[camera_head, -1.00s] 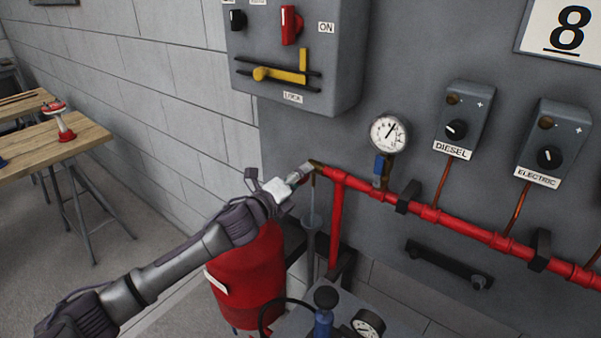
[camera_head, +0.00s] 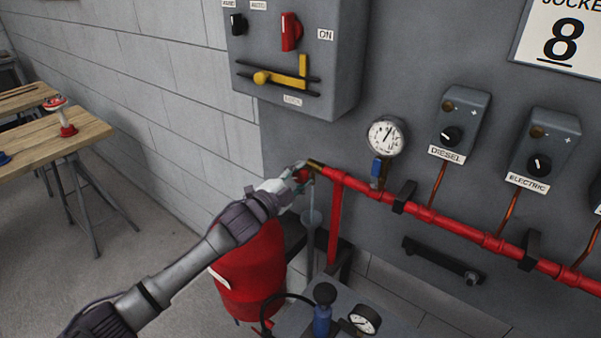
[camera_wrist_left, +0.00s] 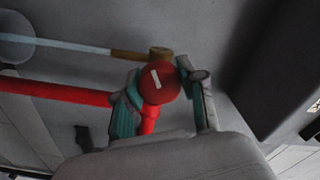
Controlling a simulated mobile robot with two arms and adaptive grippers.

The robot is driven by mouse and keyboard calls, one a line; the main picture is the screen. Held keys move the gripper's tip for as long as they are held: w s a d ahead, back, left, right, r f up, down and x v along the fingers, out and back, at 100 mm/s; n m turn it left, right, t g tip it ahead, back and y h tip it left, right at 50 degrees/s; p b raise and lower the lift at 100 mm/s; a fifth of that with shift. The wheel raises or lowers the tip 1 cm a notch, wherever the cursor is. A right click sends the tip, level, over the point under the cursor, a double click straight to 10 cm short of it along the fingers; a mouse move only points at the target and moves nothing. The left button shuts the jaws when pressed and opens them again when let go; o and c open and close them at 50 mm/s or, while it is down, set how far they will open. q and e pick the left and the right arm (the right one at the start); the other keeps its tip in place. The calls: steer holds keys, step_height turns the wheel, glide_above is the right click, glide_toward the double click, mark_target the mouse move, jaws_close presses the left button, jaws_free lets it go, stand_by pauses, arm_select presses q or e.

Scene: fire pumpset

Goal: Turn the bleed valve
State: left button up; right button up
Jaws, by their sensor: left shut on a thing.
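The bleed valve's round red handle (camera_wrist_left: 160,83) with a white mark shows between the two fingers of my left gripper (camera_wrist_left: 165,95) in the left wrist view. The fingers are shut on it, one on each side. In the head view my left gripper (camera_head: 302,174) is at the left end of the red pipe, where a little of the red handle (camera_head: 303,175) shows. The brass end (camera_head: 317,164) joins the pipe there. A thin pale line, like a stream, runs from the brass outlet (camera_wrist_left: 128,55) to a round cup (camera_wrist_left: 14,40). My right gripper is out of view.
The red pipe (camera_head: 455,228) crosses the grey panel. A pressure gauge (camera_head: 385,137) stands above it, and a control box (camera_head: 300,55) hangs above the gripper. A red tank (camera_head: 250,275) stands below my left arm. A wooden table (camera_head: 50,142) is far left.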

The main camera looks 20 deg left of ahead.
arm_select(q)
steer(key=n+p, duration=0.1)
steer(key=n, duration=0.3)
steer(key=shift+n+p, duration=0.4)
steer(key=shift+n, duration=1.2)
steer(key=shift+f, duration=0.1)
steer(key=o, duration=1.1)
steer(key=shift+o, duration=0.2)
steer(key=shift+s, duration=0.15)
steer(key=v, duration=1.1)
steer(key=shift+s+a, duration=0.15)
steer(key=shift+s, duration=0.25)
